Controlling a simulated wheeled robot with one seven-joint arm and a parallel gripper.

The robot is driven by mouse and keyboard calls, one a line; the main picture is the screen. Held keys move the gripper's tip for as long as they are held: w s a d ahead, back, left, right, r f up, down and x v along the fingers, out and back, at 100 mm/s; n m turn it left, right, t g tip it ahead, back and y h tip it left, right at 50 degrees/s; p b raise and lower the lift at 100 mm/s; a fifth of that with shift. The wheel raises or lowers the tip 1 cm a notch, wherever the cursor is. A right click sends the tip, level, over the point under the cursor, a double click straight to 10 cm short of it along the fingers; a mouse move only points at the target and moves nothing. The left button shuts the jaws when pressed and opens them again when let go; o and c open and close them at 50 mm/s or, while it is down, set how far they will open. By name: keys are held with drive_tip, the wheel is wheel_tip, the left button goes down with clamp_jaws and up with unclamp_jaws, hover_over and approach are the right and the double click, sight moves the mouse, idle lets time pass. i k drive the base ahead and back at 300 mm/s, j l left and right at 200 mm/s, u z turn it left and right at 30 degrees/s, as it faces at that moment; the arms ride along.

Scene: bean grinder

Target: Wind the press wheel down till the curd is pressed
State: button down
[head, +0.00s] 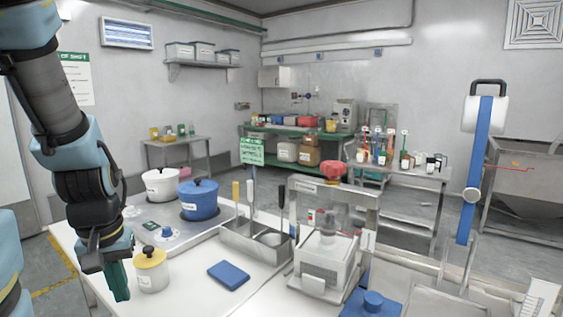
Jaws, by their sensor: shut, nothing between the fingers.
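The press is a metal frame (376,206) on the white worktop, right of centre. A red wheel (333,172) sits on top of its crossbar. Below the wheel, a grey pressing part (333,244) stands inside a pale, box-shaped mould (318,268). The curd itself cannot be made out. My gripper (120,284), with green fingers, points down at the left of the worktop. It is shut and empty, well to the left of the press and apart from the wheel.
A yellow-lidded pot (151,272) stands just right of my gripper. A blue pot (198,201) and a white pot (161,185) are behind. A tall blue lever (475,170) stands at right.

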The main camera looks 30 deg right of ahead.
sight(333, 170)
drive_tip(key=z, duration=1.25)
